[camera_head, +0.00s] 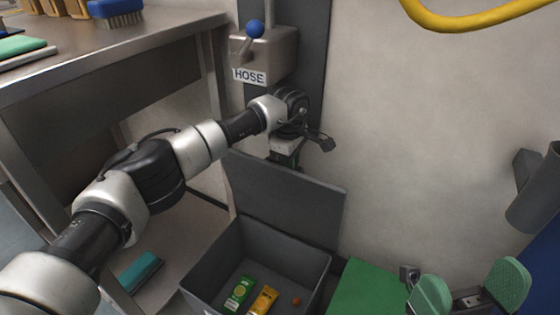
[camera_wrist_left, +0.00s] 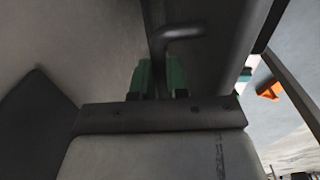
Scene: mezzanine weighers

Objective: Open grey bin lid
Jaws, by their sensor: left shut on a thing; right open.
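The grey bin (camera_head: 201,282) stands on the floor at the bottom centre of the head view. Its lid (camera_head: 290,202) is raised and stands roughly upright at the back, so the inside shows. My left gripper (camera_wrist_left: 161,78) is at the lid's upper edge, its green fingers shut on a part of the lid. A dark bent bar (camera_wrist_left: 178,33) shows just beyond the fingertips in the left wrist view. In the head view my wrist hides the left fingers. My right gripper (camera_head: 470,290) is open and empty at the lower right, its green pads well apart.
The bin holds a green packet (camera_head: 240,291), a yellow packet (camera_head: 263,299) and a small orange item (camera_head: 296,301). A metal bench (camera_head: 120,75) stands at left. A HOSE box (camera_head: 265,57) is on the wall behind. A green surface (camera_head: 365,290) lies right of the bin.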

